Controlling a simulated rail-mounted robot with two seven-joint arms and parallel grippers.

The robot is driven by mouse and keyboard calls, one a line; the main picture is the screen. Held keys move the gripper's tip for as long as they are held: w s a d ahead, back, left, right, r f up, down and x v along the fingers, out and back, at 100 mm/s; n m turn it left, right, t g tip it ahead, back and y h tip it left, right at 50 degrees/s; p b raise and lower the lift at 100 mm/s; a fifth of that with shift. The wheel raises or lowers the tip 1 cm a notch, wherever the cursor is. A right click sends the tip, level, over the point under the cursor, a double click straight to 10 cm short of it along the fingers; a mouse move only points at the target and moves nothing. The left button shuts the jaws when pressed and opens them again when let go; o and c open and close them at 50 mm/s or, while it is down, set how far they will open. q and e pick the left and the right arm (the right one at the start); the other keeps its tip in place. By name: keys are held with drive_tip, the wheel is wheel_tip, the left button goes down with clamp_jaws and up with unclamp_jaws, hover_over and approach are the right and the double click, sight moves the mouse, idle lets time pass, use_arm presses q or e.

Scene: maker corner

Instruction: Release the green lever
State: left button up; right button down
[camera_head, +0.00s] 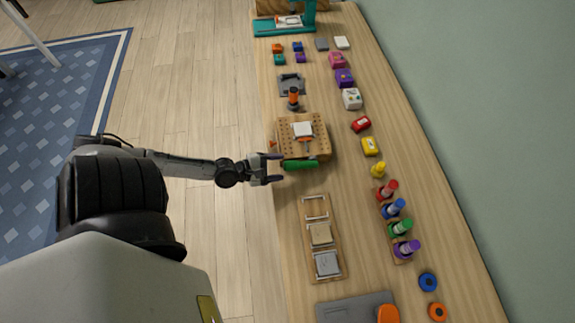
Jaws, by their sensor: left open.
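The green lever (300,165) lies roughly level along the front side of a wooden block with peg holes (322,148) on the bench. Its left end points toward my left gripper (276,168). My left gripper is open, with one finger above and one below the line of the lever's end. I cannot tell whether either finger touches it. A white square piece (303,129) with an orange part below it sits on the block. My right gripper is not in view.
A rack of coloured bottles (393,228) stands to the right. A wooden tray with pads (307,233) lies nearer me. A grey fixture with an orange knob (293,97) stands behind the block. The bench's left edge runs just under my gripper.

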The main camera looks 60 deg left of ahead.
sight(284, 166)
use_arm(q)
drive_tip(key=shift+x, duration=1.9)
drive_tip(key=shift+c, duration=0.2)
drive_tip(key=shift+a+f, duration=0.1)
clamp_jaws()
